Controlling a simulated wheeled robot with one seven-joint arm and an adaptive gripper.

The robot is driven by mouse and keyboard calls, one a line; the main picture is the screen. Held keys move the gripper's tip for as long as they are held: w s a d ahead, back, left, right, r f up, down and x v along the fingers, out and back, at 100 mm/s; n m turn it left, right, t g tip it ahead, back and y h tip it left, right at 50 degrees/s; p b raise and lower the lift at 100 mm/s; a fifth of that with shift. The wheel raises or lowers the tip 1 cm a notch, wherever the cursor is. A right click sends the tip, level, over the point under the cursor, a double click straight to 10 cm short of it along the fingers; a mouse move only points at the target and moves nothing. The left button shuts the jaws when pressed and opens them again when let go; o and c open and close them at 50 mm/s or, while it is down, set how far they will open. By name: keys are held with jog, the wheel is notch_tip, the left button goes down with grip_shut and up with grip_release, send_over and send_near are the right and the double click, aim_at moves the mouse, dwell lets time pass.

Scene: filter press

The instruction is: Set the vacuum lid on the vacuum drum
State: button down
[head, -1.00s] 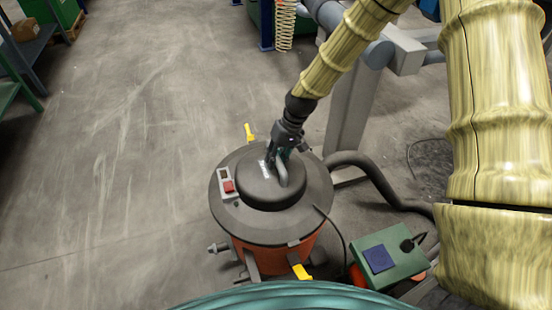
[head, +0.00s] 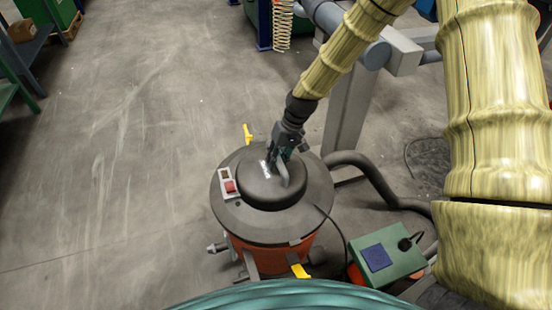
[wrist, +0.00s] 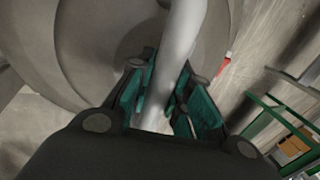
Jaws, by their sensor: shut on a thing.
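The vacuum lid (head: 235,215) is a dark grey disc with a raised dome, a curved handle on top and a red switch at its left. It sits over the top of the orange vacuum drum (head: 270,258), looking level and roughly centred; whether it is fully seated I cannot tell. My gripper (head: 281,165) is shut on the lid's handle. In the wrist view its green-padded fingers (wrist: 168,105) flank the pale grey handle (wrist: 180,45), with the lid (wrist: 95,45) behind. Much of the drum is hidden under the lid.
Yellow latches show at the drum's back (head: 247,133) and front (head: 299,270). A dark hose (head: 375,180) runs to the right, near a green box (head: 385,255) with a cable. A grey post (head: 347,115) stands behind. The floor at left is clear.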

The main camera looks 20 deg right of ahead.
jog(key=shift+w+f, duration=0.1)
jog(key=shift+f, duration=1.3)
dwell(0.3)
jog(key=c, duration=1.2)
grip_release()
jog(key=shift+c, duration=0.2)
jog(key=shift+f, duration=0.15)
jog(key=v, duration=1.2)
